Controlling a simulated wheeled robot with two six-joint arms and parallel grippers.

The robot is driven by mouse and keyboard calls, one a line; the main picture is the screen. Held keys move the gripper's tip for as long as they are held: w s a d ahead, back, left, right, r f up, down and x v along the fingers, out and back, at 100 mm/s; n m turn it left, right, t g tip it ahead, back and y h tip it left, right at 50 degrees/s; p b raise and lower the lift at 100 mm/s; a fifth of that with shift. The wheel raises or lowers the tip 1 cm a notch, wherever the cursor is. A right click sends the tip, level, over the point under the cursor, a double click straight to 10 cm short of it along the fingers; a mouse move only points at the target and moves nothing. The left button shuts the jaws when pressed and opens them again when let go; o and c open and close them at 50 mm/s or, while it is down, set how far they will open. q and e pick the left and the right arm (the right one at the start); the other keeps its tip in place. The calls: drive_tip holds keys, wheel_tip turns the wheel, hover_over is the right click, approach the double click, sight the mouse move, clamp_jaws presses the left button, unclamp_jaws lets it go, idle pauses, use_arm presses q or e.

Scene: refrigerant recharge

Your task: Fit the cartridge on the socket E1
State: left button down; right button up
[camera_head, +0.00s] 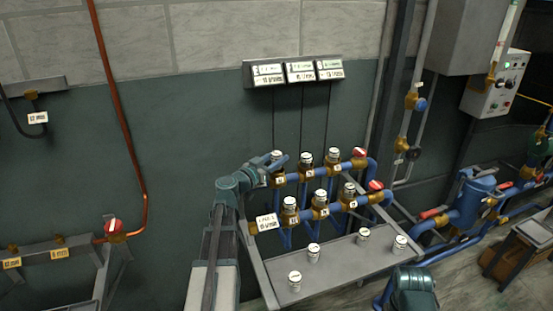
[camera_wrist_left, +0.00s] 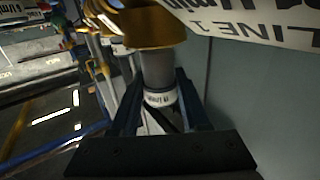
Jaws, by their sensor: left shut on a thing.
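My left gripper (camera_head: 279,160) is shut on a white-capped grey cartridge (camera_head: 277,155) at the left end of the upper blue pipe. In the left wrist view the cartridge (camera_wrist_left: 155,70) stands between the two dark fingers, its banded end toward the palm. Its far end meets a brass socket (camera_wrist_left: 140,28); I cannot tell whether it is fully seated. In the head view the socket (camera_head: 279,180) is right below the cartridge, with a small tag too small to read, so I cannot confirm E1.
Other sockets on the upper (camera_head: 306,173) and lower (camera_head: 320,212) pipes carry white-capped cartridges. Several cartridges stand on the grey tray (camera_head: 340,262) below. Red valve handles (camera_head: 359,152) are at the pipes' right ends. A white line sign (camera_head: 267,222) hangs at the left.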

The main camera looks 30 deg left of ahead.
use_arm(q)
drive_tip(key=shift+f, duration=0.25)
drive_tip(key=shift+f+b, duration=0.4)
drive_tip(key=shift+b, duration=0.15)
drive_tip(key=shift+f+b, duration=0.4)
drive_tip(key=shift+f+b, duration=0.5)
drive_tip(key=shift+c, duration=1.5)
unclamp_jaws()
drive_tip(key=s+a, duration=0.2)
drive_tip(key=s, duration=1.1)
drive_tip(key=shift+s, duration=0.35)
drive_tip(key=shift+r, duration=0.1)
